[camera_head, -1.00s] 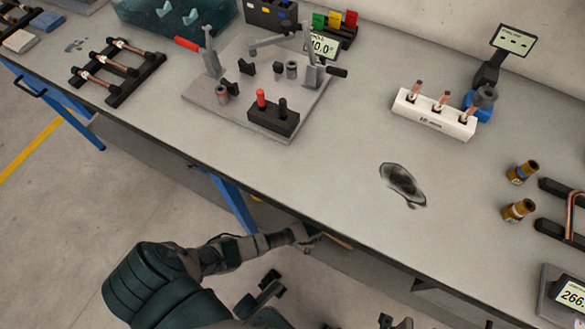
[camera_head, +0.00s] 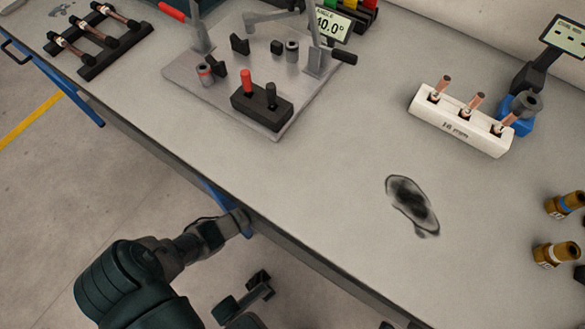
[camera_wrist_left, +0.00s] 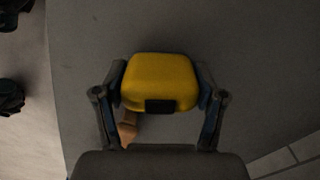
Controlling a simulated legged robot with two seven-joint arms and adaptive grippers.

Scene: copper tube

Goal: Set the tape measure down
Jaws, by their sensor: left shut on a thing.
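The yellow tape measure (camera_wrist_left: 160,80) shows in the left wrist view, with a black patch on its near side. My left gripper (camera_wrist_left: 160,92) is shut on it, one finger on each side. In the head view my left gripper (camera_head: 240,222) is at the front edge of the workbench (camera_head: 330,170). The tape measure cannot be made out there. A small brown piece (camera_wrist_left: 128,128) shows below the tape measure's left side; I cannot tell what it is.
A bending fixture (camera_head: 270,85) stands at the back. A white block with copper tubes (camera_head: 460,118) is at the right, near brown fittings (camera_head: 558,253). A rack (camera_head: 95,40) is at the left. A dark stain (camera_head: 410,205) marks an otherwise clear front area.

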